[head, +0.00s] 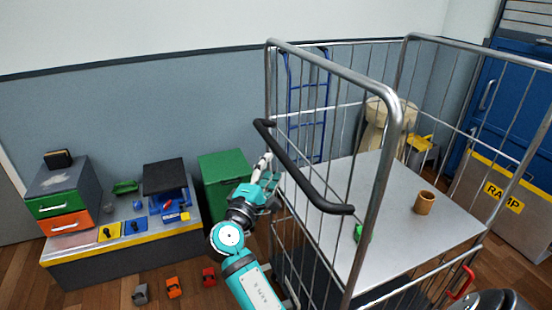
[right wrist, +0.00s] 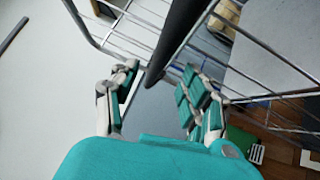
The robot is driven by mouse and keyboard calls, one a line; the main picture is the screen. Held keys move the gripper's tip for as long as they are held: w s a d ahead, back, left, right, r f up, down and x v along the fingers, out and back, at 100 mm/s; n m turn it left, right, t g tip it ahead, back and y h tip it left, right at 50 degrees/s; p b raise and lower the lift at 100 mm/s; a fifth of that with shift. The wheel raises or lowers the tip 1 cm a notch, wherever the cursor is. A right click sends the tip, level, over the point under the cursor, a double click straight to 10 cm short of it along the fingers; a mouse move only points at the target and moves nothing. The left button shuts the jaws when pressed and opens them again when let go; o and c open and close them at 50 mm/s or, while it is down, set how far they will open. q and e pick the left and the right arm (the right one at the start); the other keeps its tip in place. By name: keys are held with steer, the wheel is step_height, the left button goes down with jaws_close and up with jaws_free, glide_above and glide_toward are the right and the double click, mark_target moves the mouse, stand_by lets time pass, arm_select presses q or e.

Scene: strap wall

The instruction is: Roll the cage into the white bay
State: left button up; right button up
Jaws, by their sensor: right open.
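The cage (head: 337,69) is a tall wire-sided grey roll cage filling the right half of the head view. A black handle bar (head: 293,168) slants across its near left side. A brown cup (head: 424,203) and a small green object (head: 362,234) are on its grey shelf. My right gripper (head: 266,172) is open by the handle. In the right wrist view the gripper (right wrist: 160,98) has its fingers spread, with the black bar (right wrist: 183,32) lined up between and beyond them. I cannot tell whether they touch it. My left gripper and a white bay are not in view.
A low bench (head: 75,268) with drawers (head: 63,207) and small items stands left. A green cabinet (head: 222,172) is behind my gripper. Small blocks (head: 174,288) lie on the floor. A blue hand truck (head: 308,88) stands behind the cage; a ramp board (head: 508,205) is right.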

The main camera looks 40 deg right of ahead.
steer(key=v, duration=0.5)
stand_by(0.4)
